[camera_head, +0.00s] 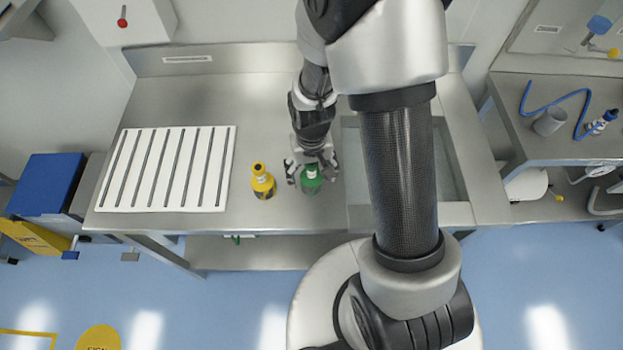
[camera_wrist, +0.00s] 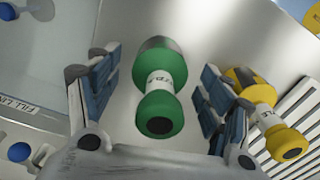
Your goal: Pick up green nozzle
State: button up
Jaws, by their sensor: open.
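The green nozzle (camera_head: 311,183) stands on the steel counter close to its front edge. It has a white label band, which shows in the wrist view (camera_wrist: 159,82). My gripper (camera_head: 311,174) is open around it, with one blue-padded finger on each side. In the wrist view my gripper (camera_wrist: 158,92) shows a gap between each finger and the nozzle. The nozzle's base is partly out of sight behind its own top in the head view.
A yellow nozzle (camera_head: 263,183) stands close to the left of my gripper. A white slotted rack (camera_head: 128,199) lies farther left on the counter (camera_head: 262,120). A sink basin (camera_head: 455,166) is to the right, partly behind my arm.

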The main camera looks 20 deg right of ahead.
notch_tip(320, 180, down, 2)
jog(key=shift+c, duration=0.2)
jog(key=c, duration=1.2)
jog(key=shift+o, duration=0.2)
jog(key=shift+r, duration=0.1)
